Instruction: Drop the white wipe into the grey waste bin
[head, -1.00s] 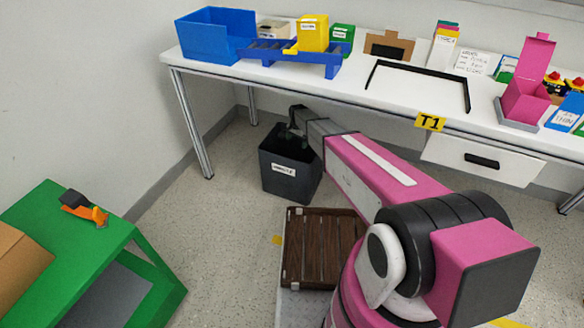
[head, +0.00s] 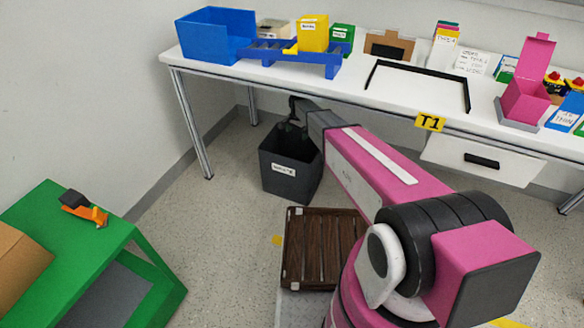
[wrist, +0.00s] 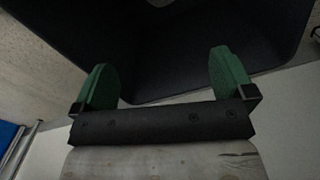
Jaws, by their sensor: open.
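The grey waste bin (head: 283,178) stands on the floor under the front of the white table, with a white label on its front. My gripper (head: 290,122) is over the bin's opening at its back part. In the wrist view its two green fingers (wrist: 160,65) are spread apart with nothing between them, and the dark inside of the bin (wrist: 170,45) lies beyond them. A small pale patch (wrist: 159,2) shows at the top edge of the wrist view, inside the bin; it may be the white wipe, but it is cut off. No wipe is clearly visible elsewhere.
The white table (head: 390,90) with boxes on it stands behind the bin. A brown slatted crate (head: 318,250) is in front of it. A green bench (head: 60,235) with an orange-and-black tool (head: 88,210) is at left. Floor between bench and bin is clear.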

